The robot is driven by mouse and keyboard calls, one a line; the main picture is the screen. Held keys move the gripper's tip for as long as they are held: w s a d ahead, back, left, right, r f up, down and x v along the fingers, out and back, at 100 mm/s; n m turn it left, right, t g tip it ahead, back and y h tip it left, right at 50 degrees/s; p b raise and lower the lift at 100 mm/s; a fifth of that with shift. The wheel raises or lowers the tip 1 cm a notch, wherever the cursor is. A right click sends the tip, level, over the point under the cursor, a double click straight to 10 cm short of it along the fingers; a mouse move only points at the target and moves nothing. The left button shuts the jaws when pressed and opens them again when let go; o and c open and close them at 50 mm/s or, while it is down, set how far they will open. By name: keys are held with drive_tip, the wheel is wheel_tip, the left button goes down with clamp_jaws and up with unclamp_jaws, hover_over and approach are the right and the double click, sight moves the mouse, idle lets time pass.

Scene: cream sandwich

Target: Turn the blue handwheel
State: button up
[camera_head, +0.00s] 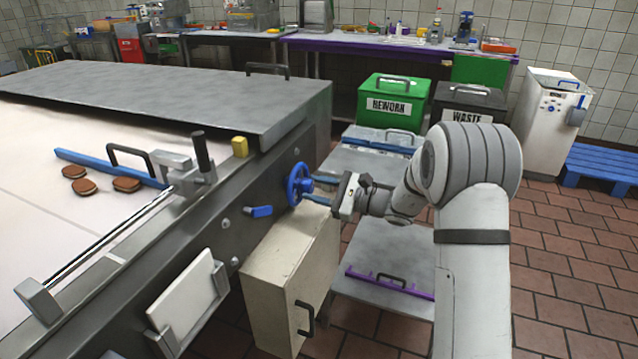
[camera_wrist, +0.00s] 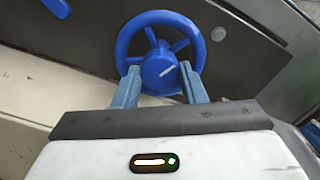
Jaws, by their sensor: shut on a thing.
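The blue handwheel (camera_head: 298,184) is mounted on the dark side panel of the machine. In the wrist view, the handwheel (camera_wrist: 160,52) faces me, with a rim, spokes and a round hub bearing a light line. My gripper (camera_head: 312,188) reaches it from the right. In the wrist view, the two blue fingers of my gripper (camera_wrist: 160,78) lie on either side of the hub, at the lower part of the wheel. The gripper is shut on the handwheel. The exact contact of the fingertips is partly hidden.
A blue lever (camera_head: 258,211) sits left of the wheel on the panel. A cream box (camera_head: 290,270) with a black handle is below it. Green rework (camera_head: 393,103) and black waste (camera_head: 467,108) bins stand behind my arm.

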drive_tip(key=shift+f+m, duration=0.1)
drive_tip(key=shift+m, duration=0.2)
drive_tip(key=o, duration=1)
drive_tip(key=p+v, duration=0.1)
drive_tip(key=v, duration=0.6)
drive_tip(key=shift+s+d, duration=0.15)
drive_tip(key=shift+d, duration=0.15)
